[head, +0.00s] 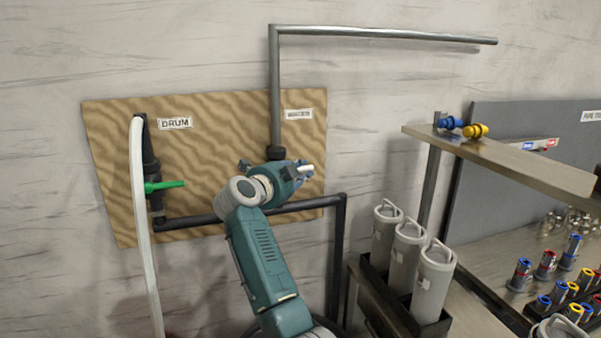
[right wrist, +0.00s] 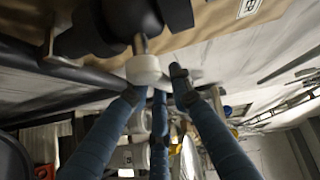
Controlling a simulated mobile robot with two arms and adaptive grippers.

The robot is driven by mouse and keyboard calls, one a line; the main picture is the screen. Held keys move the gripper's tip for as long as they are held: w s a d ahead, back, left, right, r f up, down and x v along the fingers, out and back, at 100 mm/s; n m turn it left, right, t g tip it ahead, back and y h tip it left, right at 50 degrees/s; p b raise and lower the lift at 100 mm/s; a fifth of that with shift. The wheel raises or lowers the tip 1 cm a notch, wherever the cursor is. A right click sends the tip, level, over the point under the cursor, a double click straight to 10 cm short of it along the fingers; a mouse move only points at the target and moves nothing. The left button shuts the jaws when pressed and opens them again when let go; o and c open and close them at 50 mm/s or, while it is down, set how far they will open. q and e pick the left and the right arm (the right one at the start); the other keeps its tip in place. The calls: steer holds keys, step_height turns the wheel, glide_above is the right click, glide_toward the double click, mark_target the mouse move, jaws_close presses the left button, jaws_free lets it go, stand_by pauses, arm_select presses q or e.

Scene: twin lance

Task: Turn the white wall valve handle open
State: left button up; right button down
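The white valve handle (head: 305,168) sticks out to the right from the pipe fitting low on the wooden wall board (head: 205,108). In the right wrist view, its rounded white hub (right wrist: 145,70) sits on a short metal stem. My right gripper (head: 285,177) is at the handle and hides most of the valve. In the right wrist view its blue fingers with dark tips (right wrist: 157,84) stand apart, close around the handle's hub and lever. I cannot tell whether they touch it. My left gripper is not in view.
A green lever (head: 165,186) and white hose (head: 140,220) are on the board's left, by the DRUM label (head: 175,123). A dark pipe (head: 310,204) runs below the valve.

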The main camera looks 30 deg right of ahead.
stand_by(0.4)
steer(key=r+n+t+h+p, duration=0.1)
steer(key=n+h, duration=0.1)
steer(key=shift+r+n, duration=0.15)
steer(key=shift+n, duration=0.15)
steer(key=shift+w+a+r+n+t+h, duration=0.15)
steer(key=shift+r+n+t+h, duration=0.2)
steer(key=shift+n+t+h, duration=0.3)
steer(key=shift+s+a+r+n+t+h, duration=0.15)
steer(key=shift+r+n+t+h, duration=0.25)
steer(key=shift+n, duration=0.35)
steer(key=shift+w+f, duration=0.1)
steer(key=c, duration=1.5)
jaws_free()
steer(key=shift+c, duration=0.2)
steer(key=v, duration=0.7)
steer(key=shift+s+a, duration=0.2)
